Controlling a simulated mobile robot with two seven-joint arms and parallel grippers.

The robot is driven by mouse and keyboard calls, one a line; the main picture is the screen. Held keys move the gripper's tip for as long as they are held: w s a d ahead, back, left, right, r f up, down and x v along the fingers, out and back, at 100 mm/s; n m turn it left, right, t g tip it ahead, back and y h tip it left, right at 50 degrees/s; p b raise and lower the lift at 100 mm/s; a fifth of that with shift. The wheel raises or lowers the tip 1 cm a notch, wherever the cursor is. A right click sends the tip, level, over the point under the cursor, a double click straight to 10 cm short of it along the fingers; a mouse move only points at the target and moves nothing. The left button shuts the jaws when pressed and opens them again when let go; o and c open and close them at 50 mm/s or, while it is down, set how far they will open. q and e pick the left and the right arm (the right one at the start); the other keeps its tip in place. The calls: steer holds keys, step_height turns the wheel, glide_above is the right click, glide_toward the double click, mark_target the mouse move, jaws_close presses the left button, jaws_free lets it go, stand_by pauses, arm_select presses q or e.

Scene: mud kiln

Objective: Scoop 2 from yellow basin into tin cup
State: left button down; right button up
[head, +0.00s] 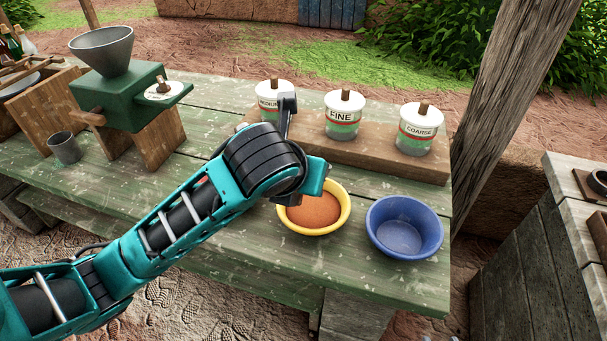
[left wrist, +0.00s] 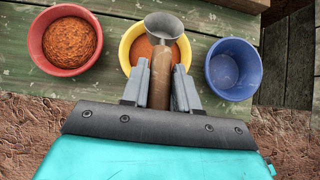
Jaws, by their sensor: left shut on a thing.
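In the left wrist view my left gripper (left wrist: 160,90) is shut on the brown wooden handle of a metal scoop (left wrist: 163,24). The scoop's grey bowl shows over the yellow basin (left wrist: 125,45); no powder shows in it, and its height above the basin is unclear. In the head view the yellow basin (head: 316,231) holds orange-brown powder, and my arm hides the scoop and part of the basin's left side. The tin cup (head: 65,148) stands upright at the table's left, beside the green grinder.
A blue basin (head: 404,228) stands right of the yellow one. A red basin (left wrist: 38,55) of reddish material is on its left. Lidded jars, including FINE (head: 343,116) and COARSE (head: 417,130), stand on a board behind. The grinder (head: 118,100) stands between cup and jars.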

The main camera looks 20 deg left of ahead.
arm_select(q)
steer(key=shift+f+b, duration=0.95)
steer(key=shift+f, duration=4.4)
arm_select(e)
steer(key=shift+f, duration=0.95)
arm_select(q)
steer(key=shift+f+p, duration=0.25)
steer(key=shift+p, duration=0.6)
arm_select(e)
steer(key=shift+r, duration=0.85)
arm_select(q)
steer(key=shift+f, duration=0.2)
arm_select(e)
steer(key=shift+r, duration=0.1)
